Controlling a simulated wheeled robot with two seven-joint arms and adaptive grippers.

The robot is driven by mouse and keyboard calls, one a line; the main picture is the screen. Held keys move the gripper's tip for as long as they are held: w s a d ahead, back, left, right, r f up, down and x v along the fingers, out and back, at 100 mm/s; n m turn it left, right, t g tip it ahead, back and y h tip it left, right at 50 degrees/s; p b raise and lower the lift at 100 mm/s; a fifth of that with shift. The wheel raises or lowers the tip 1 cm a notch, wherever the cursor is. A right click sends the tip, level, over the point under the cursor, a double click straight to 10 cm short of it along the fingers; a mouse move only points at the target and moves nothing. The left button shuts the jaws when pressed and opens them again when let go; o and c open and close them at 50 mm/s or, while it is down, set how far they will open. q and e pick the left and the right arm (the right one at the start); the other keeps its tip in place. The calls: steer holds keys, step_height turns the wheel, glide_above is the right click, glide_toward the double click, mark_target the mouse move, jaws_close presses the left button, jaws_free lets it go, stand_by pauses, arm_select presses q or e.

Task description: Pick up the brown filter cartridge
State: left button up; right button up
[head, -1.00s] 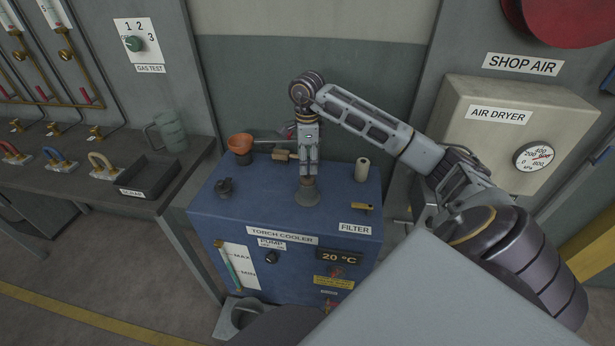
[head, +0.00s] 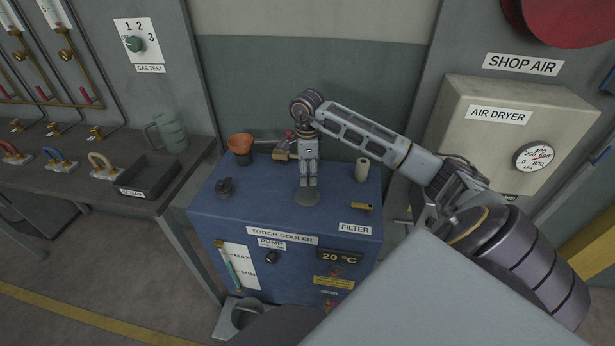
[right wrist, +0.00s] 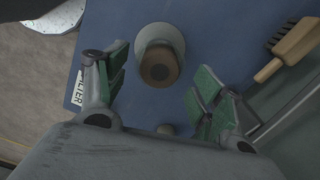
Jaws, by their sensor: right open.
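The brown filter cartridge (right wrist: 159,67) stands upright, seen from above in the right wrist view, in a pale grey round base. In the head view my gripper hides the cartridge, and only the grey round base (head: 307,198) shows on the blue torch cooler (head: 230,215). My right gripper (head: 307,185) points straight down over it. In the right wrist view my right gripper (right wrist: 157,78) is open, its green-padded fingers apart on either side of the cartridge. Whether a pad touches it cannot be told. My left gripper is not in view.
A wooden brush (right wrist: 291,47) lies close by on the cooler top. An orange funnel (head: 240,142) in a dark cup, a black fitting (head: 224,187) and a cream roll (head: 362,169) also stand there. The air dryer box (head: 470,130) is at the right.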

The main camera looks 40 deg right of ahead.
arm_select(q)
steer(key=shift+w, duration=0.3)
arm_select(e)
steer(key=shift+f, duration=0.5)
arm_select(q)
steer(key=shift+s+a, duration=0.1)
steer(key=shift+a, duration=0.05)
arm_select(e)
steer(key=shift+c, duration=0.2)
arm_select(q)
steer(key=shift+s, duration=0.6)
arm_select(e)
steer(key=c, duration=1.2)
